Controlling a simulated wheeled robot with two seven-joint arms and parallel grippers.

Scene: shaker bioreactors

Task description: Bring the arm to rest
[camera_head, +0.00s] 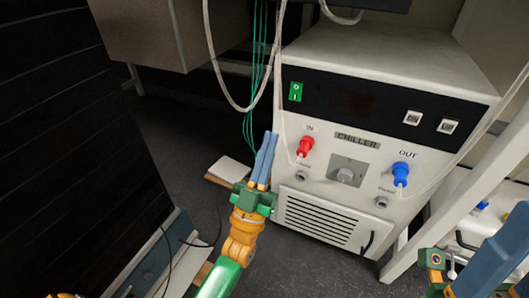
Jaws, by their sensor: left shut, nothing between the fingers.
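My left gripper (268,145) is in the middle of the view, on a green and orange arm that rises from the bottom edge. Its two blue fingers are shut together with nothing between them, pointing up and away. It appears in front of the left side of the white chiller (325,190); I cannot tell whether it touches it. Part of my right gripper (478,265) shows at the lower right corner, with green, orange and blue parts. Its fingertips are cut off by the frame edge, so its opening is unclear.
Clear hoses and green cables hang near the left gripper. A white frame post (470,190) stands right. Dark floor (180,130) lies left.

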